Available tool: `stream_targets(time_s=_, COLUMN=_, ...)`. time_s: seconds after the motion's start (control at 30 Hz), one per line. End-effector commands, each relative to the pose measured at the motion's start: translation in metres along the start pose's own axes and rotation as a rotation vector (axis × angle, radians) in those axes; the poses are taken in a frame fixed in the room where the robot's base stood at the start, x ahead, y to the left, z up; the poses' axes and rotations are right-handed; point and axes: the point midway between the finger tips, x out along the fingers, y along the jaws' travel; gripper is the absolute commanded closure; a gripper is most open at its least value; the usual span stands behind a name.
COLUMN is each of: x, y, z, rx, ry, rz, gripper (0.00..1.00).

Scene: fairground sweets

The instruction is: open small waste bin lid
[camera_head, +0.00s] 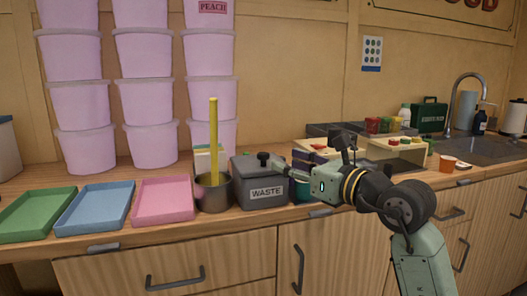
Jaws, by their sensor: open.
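The small waste bin (250,193) is a dark grey box with a "WASTE" label on its front. It stands on the wooden counter, and its grey lid is down. A black knob (263,157) stands on top of the lid. I cannot tell whether a finger touches the knob, and the far finger is hard to make out.
A dark pot (213,196) with an upright yellow stick (213,140) stands directly left of the bin. Pink (163,202), blue (95,207) and green (38,213) trays lie further left. Tall stacks of pink tubs (146,98) stand behind.

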Motion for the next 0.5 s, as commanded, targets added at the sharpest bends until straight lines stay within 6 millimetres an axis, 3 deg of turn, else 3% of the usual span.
stream_targets(time_s=0.3, x=0.062, y=0.003, z=0.003, rx=0.002, ry=0.000, rz=0.007, gripper=0.58)
stream_targets(time_s=0.5, x=0.085, y=0.002, z=0.002, rx=0.002, ry=-0.002, rz=0.005, gripper=0.58)
